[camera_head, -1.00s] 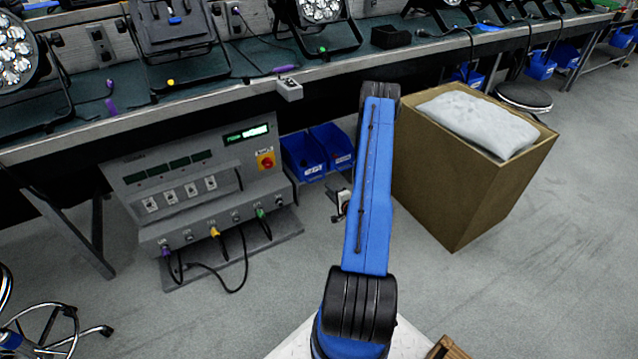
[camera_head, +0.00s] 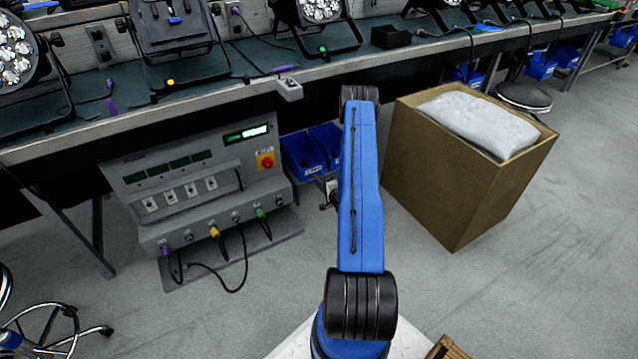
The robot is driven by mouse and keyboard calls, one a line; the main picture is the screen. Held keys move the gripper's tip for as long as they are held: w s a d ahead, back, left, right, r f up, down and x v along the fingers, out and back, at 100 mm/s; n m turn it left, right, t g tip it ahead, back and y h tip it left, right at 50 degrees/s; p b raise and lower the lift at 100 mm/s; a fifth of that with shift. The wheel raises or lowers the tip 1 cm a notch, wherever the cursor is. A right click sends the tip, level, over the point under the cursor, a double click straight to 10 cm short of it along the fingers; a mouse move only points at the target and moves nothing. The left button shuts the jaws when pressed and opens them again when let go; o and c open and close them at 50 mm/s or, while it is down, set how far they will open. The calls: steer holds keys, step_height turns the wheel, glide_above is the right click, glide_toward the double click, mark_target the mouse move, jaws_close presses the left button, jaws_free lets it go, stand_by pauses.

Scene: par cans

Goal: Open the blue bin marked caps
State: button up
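Two blue bins stand side by side under the bench, right of the grey test unit. The left blue bin (camera_head: 303,158) has a small white label on its front, too small to read. The right blue bin (camera_head: 327,139) is partly hidden behind my blue arm. Both look open at the top, and which is marked caps I cannot tell. A small part of what seems to be my gripper (camera_head: 328,192) shows at the arm's left edge, in front of and below the bins. The arm hides the rest, and its fingers cannot be made out.
A grey test unit (camera_head: 200,185) with cables stands left of the bins. A large brown box (camera_head: 430,165) holding a white bag (camera_head: 478,118) stands right of my arm. The bench edge (camera_head: 225,92) overhangs the bins. More blue bins (camera_head: 541,66) are at the far right.

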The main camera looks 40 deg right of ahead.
jaws_close()
steer(key=f+v, duration=0.2)
steer(key=v, duration=1)
steer(key=shift+s+f, duration=0.25)
steer(key=shift+s, duration=0.3)
jaws_free()
steer(key=v, duration=1.7)
steer(key=shift+s, duration=0.15)
steer(key=shift+r, duration=0.1)
